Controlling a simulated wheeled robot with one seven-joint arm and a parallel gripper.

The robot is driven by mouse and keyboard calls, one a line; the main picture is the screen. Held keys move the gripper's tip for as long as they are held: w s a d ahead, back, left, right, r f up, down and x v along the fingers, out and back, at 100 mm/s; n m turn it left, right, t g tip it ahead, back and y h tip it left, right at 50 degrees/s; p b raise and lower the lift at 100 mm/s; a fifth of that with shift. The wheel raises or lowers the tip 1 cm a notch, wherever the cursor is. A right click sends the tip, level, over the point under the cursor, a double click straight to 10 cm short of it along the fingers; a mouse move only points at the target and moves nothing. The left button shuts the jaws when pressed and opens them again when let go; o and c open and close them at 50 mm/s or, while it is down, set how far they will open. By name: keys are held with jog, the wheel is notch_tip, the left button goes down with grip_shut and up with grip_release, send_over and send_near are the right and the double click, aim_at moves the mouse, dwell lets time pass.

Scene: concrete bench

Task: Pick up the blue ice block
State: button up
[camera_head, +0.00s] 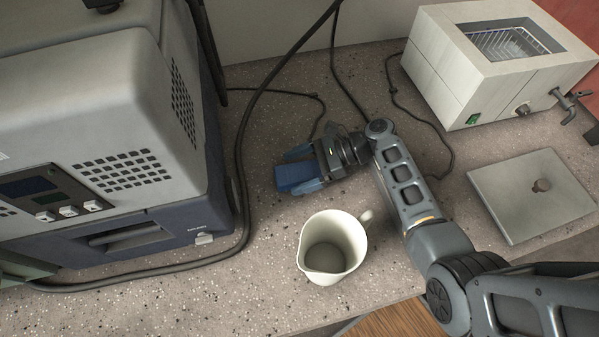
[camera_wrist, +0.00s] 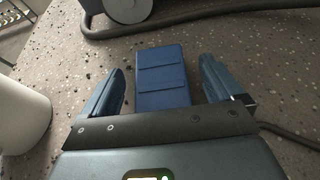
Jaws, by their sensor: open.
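The blue ice block (camera_head: 290,174) lies on the speckled bench between the large grey machine and my arm. In the wrist view the blue ice block (camera_wrist: 162,76) is a flat rectangle with ridges across its top. My gripper (camera_head: 303,168) is open, with its blue fingers on either side of the block. In the wrist view the fingers of my gripper (camera_wrist: 165,82) flank the block, with a gap on the left and a smaller one on the right. The near end of the block is close to the gripper body.
A cream pitcher (camera_head: 333,246) stands just in front of my gripper and shows at the left in the wrist view (camera_wrist: 20,115). The grey machine (camera_head: 110,130) stands left. A white water bath (camera_head: 480,70) and grey lid (camera_head: 530,195) are right. Black cables (camera_head: 240,150) cross the bench.

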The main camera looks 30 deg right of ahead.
jog(key=shift+c, duration=0.4)
jog(key=c, duration=1.1)
jog(key=shift+r, duration=0.15)
